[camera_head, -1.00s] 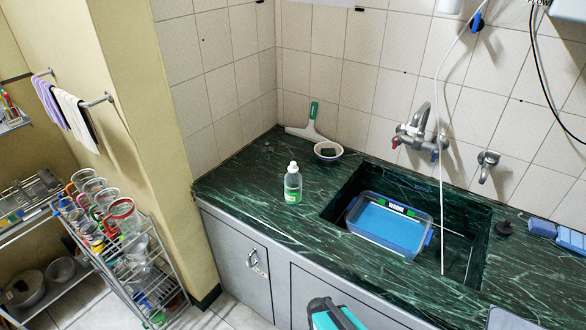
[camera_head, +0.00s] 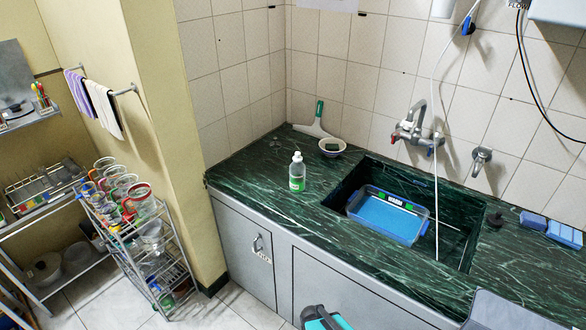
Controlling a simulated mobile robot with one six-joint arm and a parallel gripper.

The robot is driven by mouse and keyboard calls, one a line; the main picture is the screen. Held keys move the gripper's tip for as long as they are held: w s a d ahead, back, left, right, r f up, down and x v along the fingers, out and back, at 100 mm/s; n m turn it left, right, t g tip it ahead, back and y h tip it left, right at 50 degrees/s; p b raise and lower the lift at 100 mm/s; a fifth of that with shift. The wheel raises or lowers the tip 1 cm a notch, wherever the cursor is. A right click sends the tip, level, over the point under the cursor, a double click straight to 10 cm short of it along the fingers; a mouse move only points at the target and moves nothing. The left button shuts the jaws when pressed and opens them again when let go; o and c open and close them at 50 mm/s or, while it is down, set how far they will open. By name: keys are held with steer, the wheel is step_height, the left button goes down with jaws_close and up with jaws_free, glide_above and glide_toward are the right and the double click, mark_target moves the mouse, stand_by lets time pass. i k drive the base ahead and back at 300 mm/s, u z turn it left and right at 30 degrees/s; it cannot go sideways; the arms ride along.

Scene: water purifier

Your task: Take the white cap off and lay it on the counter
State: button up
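A small clear bottle (camera_head: 297,178) with green at its lower part stands upright on the dark green marble counter (camera_head: 255,200), left of the sink. The white cap (camera_head: 297,156) sits on top of the bottle. No gripper fingers show in this view, so I cannot see whether my gripper is open or shut. A teal and dark part at the bottom edge is cut off; I cannot tell what it is.
The sink (camera_head: 448,262) holds a blue tray (camera_head: 388,216), with a white hose (camera_head: 436,190) hanging in. A bowl (camera_head: 332,147) and a squeegee (camera_head: 318,118) are behind the bottle. The counter around the bottle is clear. A rack (camera_head: 165,262) stands at left.

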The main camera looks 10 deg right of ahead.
mark_target(298, 159)
steer(key=u, duration=0.4)
steer(key=k, duration=1.05)
steer(key=u, duration=1.15)
steer(key=i, duration=1.9)
steer(key=z, duration=0.7)
steer(key=i, duration=0.3)
steer(key=z, duration=0.1)
